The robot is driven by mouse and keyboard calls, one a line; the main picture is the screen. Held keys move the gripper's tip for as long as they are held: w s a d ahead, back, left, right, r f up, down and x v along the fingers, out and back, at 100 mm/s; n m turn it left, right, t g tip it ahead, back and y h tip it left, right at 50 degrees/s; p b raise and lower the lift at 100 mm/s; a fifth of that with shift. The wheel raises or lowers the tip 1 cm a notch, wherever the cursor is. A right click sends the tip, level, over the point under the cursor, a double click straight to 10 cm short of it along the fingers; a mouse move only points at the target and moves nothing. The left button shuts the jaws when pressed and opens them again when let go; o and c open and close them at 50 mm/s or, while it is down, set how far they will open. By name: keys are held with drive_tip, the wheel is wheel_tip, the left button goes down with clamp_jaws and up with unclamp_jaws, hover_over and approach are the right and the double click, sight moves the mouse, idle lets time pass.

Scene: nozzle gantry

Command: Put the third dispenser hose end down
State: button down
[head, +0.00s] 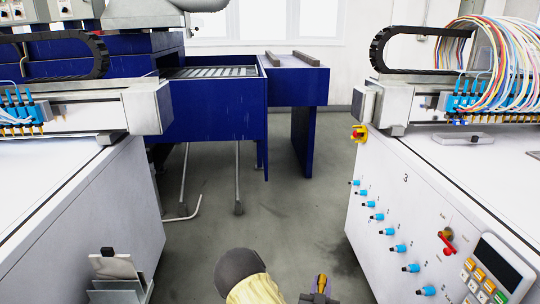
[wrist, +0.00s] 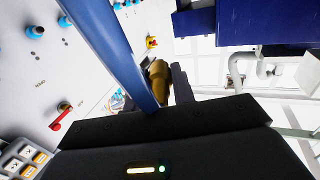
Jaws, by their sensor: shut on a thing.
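My gripper (head: 318,297) is at the bottom edge of the head view, low over the aisle floor, with only its tip showing. It is shut on a brass-coloured hose end (head: 321,283). In the wrist view the brass hose end (wrist: 158,80) sits at the dark fingers (wrist: 172,88), and a thick blue hose (wrist: 112,50) runs up and left past it. The hose end is held clear of the machines. The fingers partly hide it.
The right machine's front panel (head: 388,200), marked 3, has a row of blue fittings (head: 377,217), a red-handled valve (head: 447,240) and a keypad (head: 485,272). A left machine (head: 80,210) and a blue bench (head: 215,110) border the aisle. The grey floor (head: 225,215) between is clear.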

sight(322, 289)
wheel_tip(322, 289, up, 25)
drive_tip(key=s+n+y+p, duration=0.2)
drive_tip(key=n+y+p, duration=0.1)
drive_tip(key=p, duration=2.8)
drive_tip(key=shift+t+y, duration=0.3)
drive_tip(key=shift+y, duration=0.5)
drive_tip(key=s+f, duration=0.4)
drive_tip(key=f, duration=0.1)
drive_tip(key=shift+f, duration=0.25)
drive_tip(key=shift+s, duration=0.1)
